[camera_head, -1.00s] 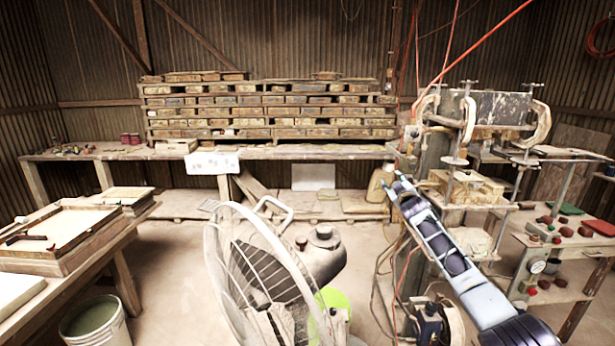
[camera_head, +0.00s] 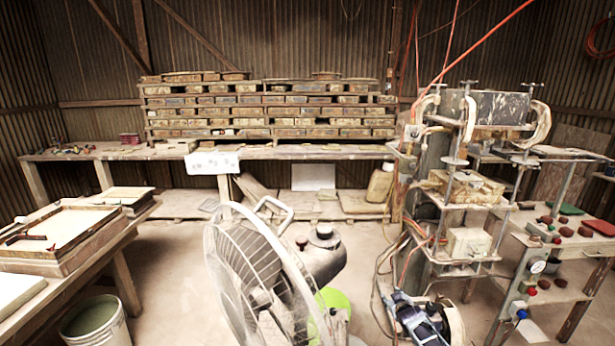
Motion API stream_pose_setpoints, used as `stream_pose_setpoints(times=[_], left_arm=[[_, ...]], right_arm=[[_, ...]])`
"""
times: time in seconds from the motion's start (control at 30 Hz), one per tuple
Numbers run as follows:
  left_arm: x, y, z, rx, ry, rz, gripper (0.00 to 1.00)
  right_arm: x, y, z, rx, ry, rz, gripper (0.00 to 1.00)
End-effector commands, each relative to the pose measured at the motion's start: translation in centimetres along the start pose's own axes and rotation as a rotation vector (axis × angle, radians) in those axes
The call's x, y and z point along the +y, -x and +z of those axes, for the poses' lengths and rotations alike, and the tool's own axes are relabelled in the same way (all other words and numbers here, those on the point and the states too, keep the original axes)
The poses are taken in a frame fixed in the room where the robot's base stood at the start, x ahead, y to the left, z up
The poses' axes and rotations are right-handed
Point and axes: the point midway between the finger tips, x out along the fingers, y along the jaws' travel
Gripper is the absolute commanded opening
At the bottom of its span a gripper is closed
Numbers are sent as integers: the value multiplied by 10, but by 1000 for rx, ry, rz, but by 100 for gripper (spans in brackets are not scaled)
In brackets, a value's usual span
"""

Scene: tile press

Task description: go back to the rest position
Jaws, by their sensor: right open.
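My right gripper (camera_head: 397,301) shows low in the picture, right of centre, at the bottom edge in front of the press's hoses and motor. It is open, and nothing shows between its fingers. Its fingertips are small and partly blend with the machine parts behind. My left gripper is out of view. The tile press (camera_head: 487,108) stands at the right with its clamps and plates, and a pale block (camera_head: 468,243) sits on its lower shelf. The gripper is below and left of that shelf.
A large fan (camera_head: 262,265) stands left of the gripper, with a yellow-green bucket (camera_head: 335,300) behind it. A side table (camera_head: 575,240) with red pieces stands at the right. A workbench (camera_head: 125,245) with trays is at the left. Floor is clear between bench and fan.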

Motion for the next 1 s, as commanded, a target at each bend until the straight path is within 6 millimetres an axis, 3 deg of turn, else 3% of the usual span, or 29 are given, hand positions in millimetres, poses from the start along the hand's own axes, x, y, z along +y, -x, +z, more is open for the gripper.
stream_pose_setpoints(times=[0.03, 0.1, 0.47, 0.77, 1.0], left_arm=[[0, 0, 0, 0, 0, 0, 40], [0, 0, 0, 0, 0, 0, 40], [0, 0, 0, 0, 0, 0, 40], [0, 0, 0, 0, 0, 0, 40], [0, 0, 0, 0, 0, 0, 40]], right_arm=[[-12, 2, 25, -29, -8, -12, 45], [-25, 4, 54, -62, -17, -25, 45], [-93, 38, 203, -234, -60, -89, 45], [-151, 88, 319, -373, -91, -142, 45], [-195, 142, 405, -481, -111, -183, 45]])
